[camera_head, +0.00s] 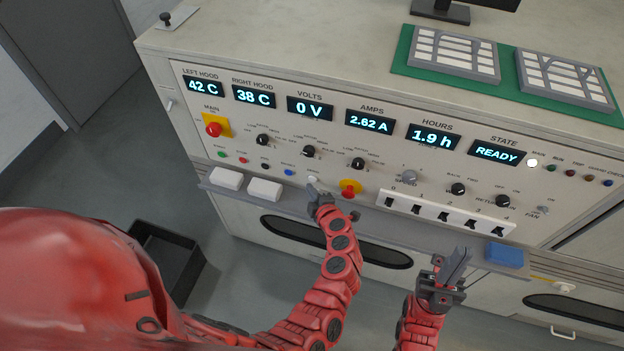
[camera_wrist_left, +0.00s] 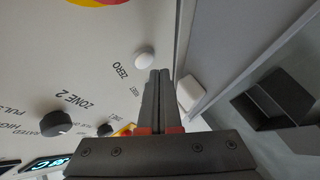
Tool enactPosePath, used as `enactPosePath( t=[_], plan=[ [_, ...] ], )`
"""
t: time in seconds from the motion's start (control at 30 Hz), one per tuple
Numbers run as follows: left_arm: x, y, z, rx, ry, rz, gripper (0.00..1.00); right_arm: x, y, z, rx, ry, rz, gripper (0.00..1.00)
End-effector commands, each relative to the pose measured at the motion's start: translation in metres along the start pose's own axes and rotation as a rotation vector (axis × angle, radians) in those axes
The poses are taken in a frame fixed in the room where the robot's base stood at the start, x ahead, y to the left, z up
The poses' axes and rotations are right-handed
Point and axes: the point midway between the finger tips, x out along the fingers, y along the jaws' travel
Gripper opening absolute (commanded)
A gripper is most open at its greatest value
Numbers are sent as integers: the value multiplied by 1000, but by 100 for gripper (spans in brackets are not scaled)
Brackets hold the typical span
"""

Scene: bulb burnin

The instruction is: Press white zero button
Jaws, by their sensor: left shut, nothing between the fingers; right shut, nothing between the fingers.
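The white zero button (camera_wrist_left: 145,55) is a small round knob on the pale panel, beside the printed word ZERO in the left wrist view. My left gripper (camera_wrist_left: 159,76) is shut and empty, its fingertips close to the button and pointing past its side; I cannot tell the depth gap. My right gripper (camera_head: 457,262) is shut and empty, in front of the switch row.
The console panel carries knobs, several coloured buttons and displays; STATE (camera_head: 497,153) reads READY. A ledge below holds two white blocks (camera_head: 265,190) and a blue block (camera_head: 506,254). A switch strip (camera_head: 443,217) sits right of the left gripper. A dark bin (camera_head: 170,255) stands on the floor.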

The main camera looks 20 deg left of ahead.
Motion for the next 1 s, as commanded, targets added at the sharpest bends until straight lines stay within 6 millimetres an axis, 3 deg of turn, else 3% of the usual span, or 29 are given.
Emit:
enactPosePath(
  t=[1.0],
  plan=[
    [8, 6, 6, 0, 0, 0, 0, 0, 0, 0, 0, 0, 0, 0]
  ],
)
